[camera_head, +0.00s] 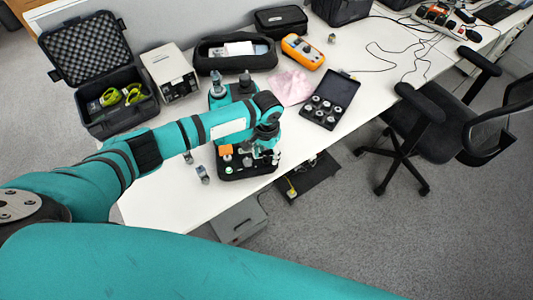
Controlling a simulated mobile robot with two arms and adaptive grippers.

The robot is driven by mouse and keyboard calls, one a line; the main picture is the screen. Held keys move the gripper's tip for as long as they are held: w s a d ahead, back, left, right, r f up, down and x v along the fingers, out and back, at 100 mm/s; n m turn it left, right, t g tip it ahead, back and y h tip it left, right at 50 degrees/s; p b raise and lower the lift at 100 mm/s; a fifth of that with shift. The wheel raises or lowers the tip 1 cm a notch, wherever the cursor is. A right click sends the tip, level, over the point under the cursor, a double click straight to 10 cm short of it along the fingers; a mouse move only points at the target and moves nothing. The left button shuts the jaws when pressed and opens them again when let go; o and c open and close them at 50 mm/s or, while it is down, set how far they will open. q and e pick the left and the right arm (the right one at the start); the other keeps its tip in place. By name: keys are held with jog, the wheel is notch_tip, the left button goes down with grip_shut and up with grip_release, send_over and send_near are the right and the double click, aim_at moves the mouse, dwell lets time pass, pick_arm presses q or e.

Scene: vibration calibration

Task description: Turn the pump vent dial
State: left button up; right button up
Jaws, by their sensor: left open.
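My left arm reaches in from the left and bends down at its wrist over a small black-based device (236,174) near the table's front edge. The left gripper (267,157) is small here, pointing down over the right part of this device; it is open. An orange block (226,151) and a small pale green round part (229,170) show on the device, left of the gripper. I cannot tell which part is the pump vent dial; the arm and gripper hide some of the device. My right gripper is not in view.
The white table (190,205) holds an open foam-lined case (105,118), a grey box instrument (170,72), a black pouch (205,60), an orange multimeter (302,51), a pink cloth (289,87) and a case of metal weights (328,99). An office chair (440,125) stands right.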

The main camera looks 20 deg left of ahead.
pick_arm(q)
jog(key=shift+f, duration=0.5)
grip_shut()
